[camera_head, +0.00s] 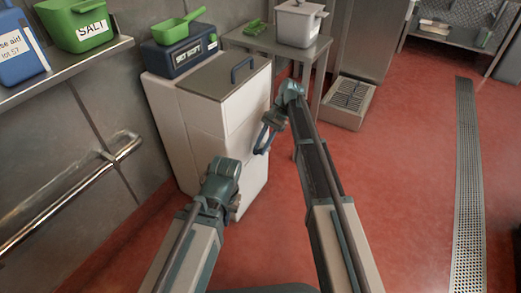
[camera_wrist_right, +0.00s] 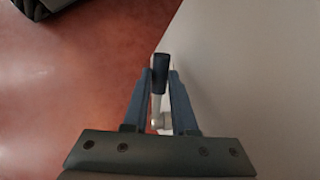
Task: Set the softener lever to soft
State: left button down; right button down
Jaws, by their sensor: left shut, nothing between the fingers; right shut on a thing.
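My right gripper (camera_head: 263,143) is at the right side of a white cabinet (camera_head: 215,125). In the right wrist view, its two fingers (camera_wrist_right: 160,80) are shut on the lever (camera_wrist_right: 161,66), which has a dark grip and a pale stem. The lever stands close beside a pale flat cabinet side (camera_wrist_right: 250,75). In the head view the lever is hidden by my right gripper and arm, and no soft mark can be read. My left gripper (camera_head: 232,212) is shut and empty, low in front of the cabinet.
A steel table (camera_head: 262,43) holds a white container (camera_head: 298,23).

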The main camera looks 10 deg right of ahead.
jog(key=shift+w+d+r, duration=0.1)
jog(key=shift+w, duration=0.05)
dwell(0.3)
jog(key=c, duration=0.7)
grip_release()
jog(key=p+v, duration=1.1)
jog(key=v, duration=0.3)
jog(key=shift+d+f, duration=0.1)
jog(key=shift+f, duration=0.1)
jog(key=s+a+r+t+h+p, duration=0.2)
jog(key=s+a+t+h+p, duration=0.2)
jog(key=s+a+t+p, duration=0.1)
jog(key=s+a+p, duration=0.1)
jog(key=s+a, duration=0.1)
jog(key=s, duration=0.1)
jog(key=shift+s+a+m+h, duration=0.2)
jog(key=shift+m+h, duration=0.1)
jog(key=shift+m, duration=0.1)
